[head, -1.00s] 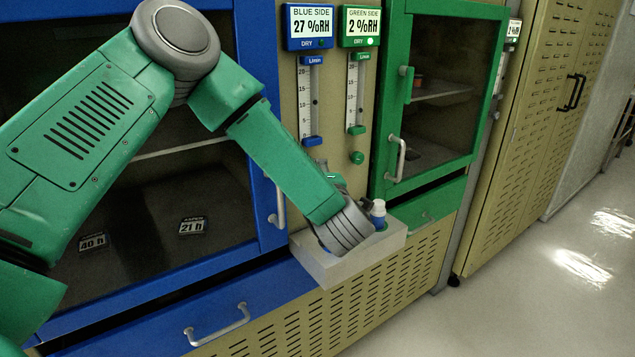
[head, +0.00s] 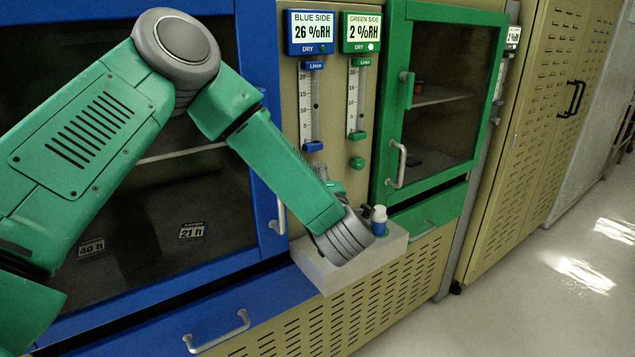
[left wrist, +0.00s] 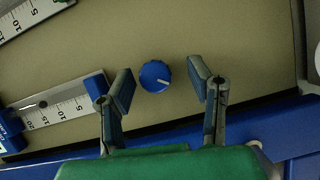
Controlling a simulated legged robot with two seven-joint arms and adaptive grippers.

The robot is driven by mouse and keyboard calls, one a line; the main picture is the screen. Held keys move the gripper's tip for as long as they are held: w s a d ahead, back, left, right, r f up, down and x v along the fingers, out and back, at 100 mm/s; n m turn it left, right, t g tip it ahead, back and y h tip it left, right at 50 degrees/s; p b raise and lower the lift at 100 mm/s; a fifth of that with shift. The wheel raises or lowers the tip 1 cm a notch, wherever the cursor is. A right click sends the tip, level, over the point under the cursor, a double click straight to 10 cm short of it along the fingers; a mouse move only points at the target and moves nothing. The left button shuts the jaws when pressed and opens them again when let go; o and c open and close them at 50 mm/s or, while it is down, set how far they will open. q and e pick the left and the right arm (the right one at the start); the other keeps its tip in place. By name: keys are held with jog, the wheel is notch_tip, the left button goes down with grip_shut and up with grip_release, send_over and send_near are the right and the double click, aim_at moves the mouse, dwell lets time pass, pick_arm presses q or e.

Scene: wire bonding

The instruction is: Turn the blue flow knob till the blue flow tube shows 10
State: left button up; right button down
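The blue flow knob (left wrist: 155,76) is round, with a white pointer line toward its right side in the left wrist view. My left gripper (left wrist: 160,90) is open, its fingertips on either side of the knob with a gap at each side; how far they are from the panel is unclear. In the head view the knob is hidden behind my left arm and gripper. My right gripper is not in view.
The blue display (head: 313,33) reads 26 %RH; the green one (head: 361,33) reads 2 %RH. The green tube (head: 357,98) and green knob (head: 357,163) are to the right. A pale shelf (head: 335,275) with a capped bottle (head: 379,221) juts out below my wrist.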

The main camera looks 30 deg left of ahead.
pick_arm(q)
jog(key=shift+s+d, duration=0.1)
jog(key=v, duration=1.1)
jog(key=shift+s+d, duration=0.25)
jog(key=shift+d, duration=0.05)
